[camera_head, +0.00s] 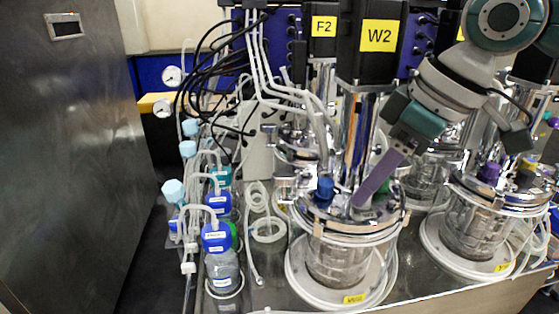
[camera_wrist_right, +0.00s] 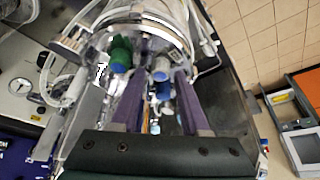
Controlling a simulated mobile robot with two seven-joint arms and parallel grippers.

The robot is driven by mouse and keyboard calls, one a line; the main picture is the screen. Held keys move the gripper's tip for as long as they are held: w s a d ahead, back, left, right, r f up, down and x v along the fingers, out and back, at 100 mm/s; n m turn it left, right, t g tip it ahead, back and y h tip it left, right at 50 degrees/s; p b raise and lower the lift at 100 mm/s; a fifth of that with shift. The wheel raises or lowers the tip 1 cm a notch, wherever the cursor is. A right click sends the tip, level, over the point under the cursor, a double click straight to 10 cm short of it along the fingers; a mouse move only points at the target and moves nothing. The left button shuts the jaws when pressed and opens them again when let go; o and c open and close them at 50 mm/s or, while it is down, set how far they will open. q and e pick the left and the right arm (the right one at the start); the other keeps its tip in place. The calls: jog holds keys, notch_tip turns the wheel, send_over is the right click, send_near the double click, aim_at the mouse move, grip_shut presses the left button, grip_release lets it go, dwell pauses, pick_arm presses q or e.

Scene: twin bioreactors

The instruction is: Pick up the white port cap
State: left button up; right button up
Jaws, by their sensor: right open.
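The white port cap (camera_wrist_right: 161,69) shows in the wrist view on the lid of the front vessel, between the tips of my right gripper's two purple fingers. My right gripper (camera_wrist_right: 160,76) is open, and I see no contact with the cap; the exact gap is unclear. In the head view my right gripper (camera_head: 362,202) comes down from the upper right, its tips low over the lid (camera_head: 335,228) of the reactor under the W2 box. There the fingers seem to hide the white cap. My left gripper is not in view.
A blue cap (camera_head: 325,189) and a green cap (camera_head: 387,186) sit on the same lid beside the fingers. The W2 motor box (camera_head: 380,42) stands above. Bottles with blue lids (camera_head: 216,238) and tubing stand at left. Another reactor (camera_head: 470,229) stands at right.

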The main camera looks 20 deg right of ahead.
jog(key=shift+w+a+f, duration=0.15)
jog(key=shift+f, duration=0.35)
jog(key=shift+c, duration=0.2)
grip_shut()
